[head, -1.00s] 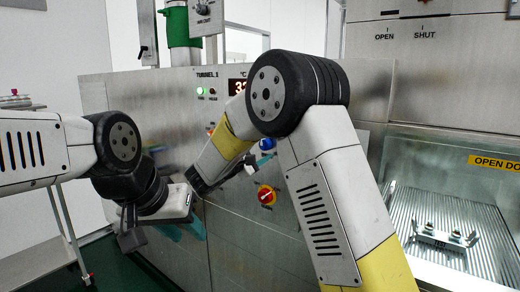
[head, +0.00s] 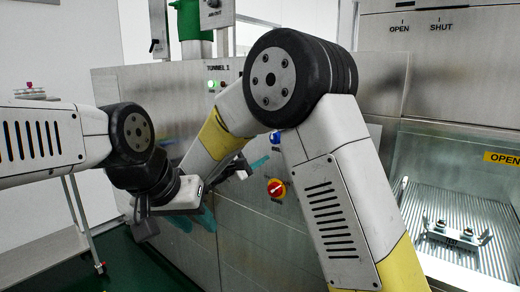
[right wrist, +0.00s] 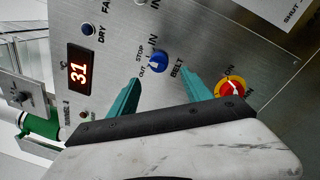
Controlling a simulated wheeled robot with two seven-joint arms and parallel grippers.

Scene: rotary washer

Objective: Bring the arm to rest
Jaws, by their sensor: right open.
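My right arm rises in the head view and bends down toward the steel panel. Its gripper (head: 250,166) is left of and below the blue belt knob (head: 275,145). In the right wrist view the right gripper (right wrist: 160,74) is open and empty; its teal fingers are spread wide, with the blue knob (right wrist: 157,62) appearing beyond the gap between them. Contact with the knob does not show. My left gripper (head: 195,220) hangs low in front of the panel at left, its teal fingers partly hidden by its housing; I cannot tell its opening.
A red-and-yellow switch (head: 277,188) sits below the blue knob and beside the right fingers in the wrist view. The panel's display (right wrist: 79,72) reads 31. An open chamber with a ribbed floor (head: 470,205) is at right. A side table (head: 45,252) stands at left.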

